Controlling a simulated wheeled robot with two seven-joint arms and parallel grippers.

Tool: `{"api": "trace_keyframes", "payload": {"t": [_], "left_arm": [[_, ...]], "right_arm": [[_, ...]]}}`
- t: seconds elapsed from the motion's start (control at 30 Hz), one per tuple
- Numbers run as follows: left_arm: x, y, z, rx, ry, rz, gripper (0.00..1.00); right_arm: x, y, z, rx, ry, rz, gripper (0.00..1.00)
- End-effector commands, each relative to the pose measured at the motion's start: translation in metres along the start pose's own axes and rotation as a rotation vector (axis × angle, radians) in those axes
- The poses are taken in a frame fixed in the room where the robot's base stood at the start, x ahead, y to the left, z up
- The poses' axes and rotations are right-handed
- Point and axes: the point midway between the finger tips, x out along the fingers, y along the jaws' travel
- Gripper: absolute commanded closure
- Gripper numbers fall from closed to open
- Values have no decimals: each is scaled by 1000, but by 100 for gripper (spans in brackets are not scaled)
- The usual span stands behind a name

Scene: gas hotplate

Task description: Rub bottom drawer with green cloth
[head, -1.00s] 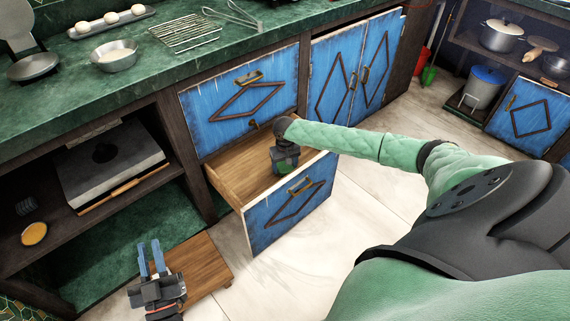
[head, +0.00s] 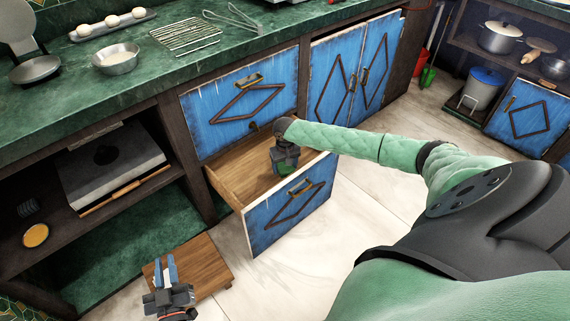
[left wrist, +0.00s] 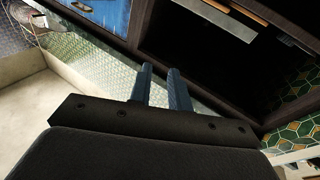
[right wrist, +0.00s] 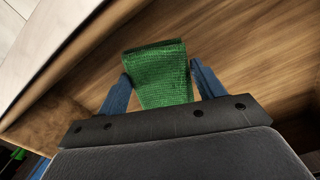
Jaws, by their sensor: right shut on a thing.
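The bottom drawer (head: 292,217) has a blue front with a diamond trim and stands pulled open, its wooden inside showing. My right gripper (head: 287,172) is inside the drawer, pointing down. In the right wrist view the green cloth (right wrist: 160,72) is folded between the blue fingers of my right gripper (right wrist: 160,82), over the wooden drawer boards. Whether the cloth touches the boards is hard to tell. My left gripper (head: 164,264) is empty, with a narrow gap between its fingers, low in front of the cabinet; it also shows in the left wrist view (left wrist: 160,68).
A closed blue drawer (head: 240,103) is above the open one. A low wooden board or stool (head: 205,265) stands under my left gripper. Open shelves (head: 150,183) are to the left. The pale floor right of the drawer is clear.

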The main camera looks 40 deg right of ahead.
Motion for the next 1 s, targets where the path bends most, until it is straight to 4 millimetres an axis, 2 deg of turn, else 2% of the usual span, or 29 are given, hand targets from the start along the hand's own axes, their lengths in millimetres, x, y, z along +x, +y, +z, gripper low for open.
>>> {"api": "trace_keyframes", "payload": {"t": [0.2, 0.77, 1.0], "left_arm": [[-10, 0, 25, -10, -73, -5, 81], [-20, -3, 66, -23, -215, -11, 81], [-31, -4, 91, -29, -291, -15, 81]], "right_arm": [[-2, 0, 0, 0, 0, 0, 50], [-6, 1, -1, 0, 0, 0, 50], [-8, 2, -1, 0, 0, 0, 50]]}}
